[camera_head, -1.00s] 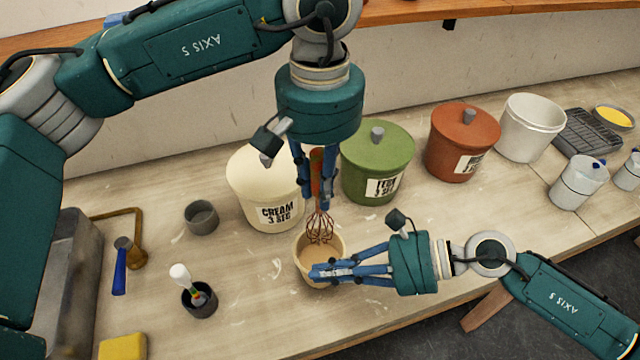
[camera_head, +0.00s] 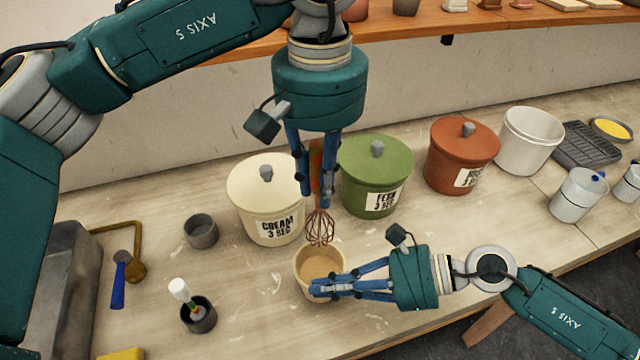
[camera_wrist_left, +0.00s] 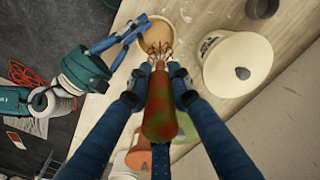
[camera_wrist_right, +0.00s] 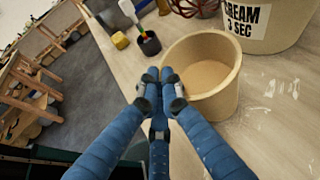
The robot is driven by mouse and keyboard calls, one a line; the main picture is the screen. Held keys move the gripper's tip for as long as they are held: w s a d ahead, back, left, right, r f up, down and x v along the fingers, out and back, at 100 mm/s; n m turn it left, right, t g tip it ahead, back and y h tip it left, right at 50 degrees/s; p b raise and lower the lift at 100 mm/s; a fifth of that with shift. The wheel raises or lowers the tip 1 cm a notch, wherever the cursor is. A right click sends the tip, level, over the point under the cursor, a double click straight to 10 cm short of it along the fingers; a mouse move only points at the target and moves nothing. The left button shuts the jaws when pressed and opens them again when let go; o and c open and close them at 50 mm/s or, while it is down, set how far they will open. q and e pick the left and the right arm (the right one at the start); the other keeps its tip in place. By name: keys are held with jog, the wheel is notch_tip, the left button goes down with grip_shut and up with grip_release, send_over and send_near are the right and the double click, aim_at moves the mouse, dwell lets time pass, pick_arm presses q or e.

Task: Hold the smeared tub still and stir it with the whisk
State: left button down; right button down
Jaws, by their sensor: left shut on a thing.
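The smeared tub (camera_head: 334,256) is a small cream pot with tan contents, upright on the bench; it also shows in the left wrist view (camera_wrist_left: 228,60) and right wrist view (camera_wrist_right: 225,100). My left gripper (camera_head: 315,195) points down, shut on the red and green handle of the whisk (camera_head: 320,228). The whisk's wire loops hang over the tub's far rim; whether they touch the contents is unclear. The handle fills the middle of the left wrist view (camera_wrist_left: 160,108). My right gripper (camera_head: 318,288) has its fingertips together at the tub's near side; contact with the wall is unclear.
Lidded cream (camera_head: 245,205), green (camera_head: 358,183) and rust (camera_head: 455,150) tubs stand behind.

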jog(key=shift+r, duration=0.1)
jog(key=c, duration=1.9)
grip_release()
jog(key=shift+o, duration=0.2)
jog(key=v, duration=1.2)
jog(key=shift+s, duration=0.1)
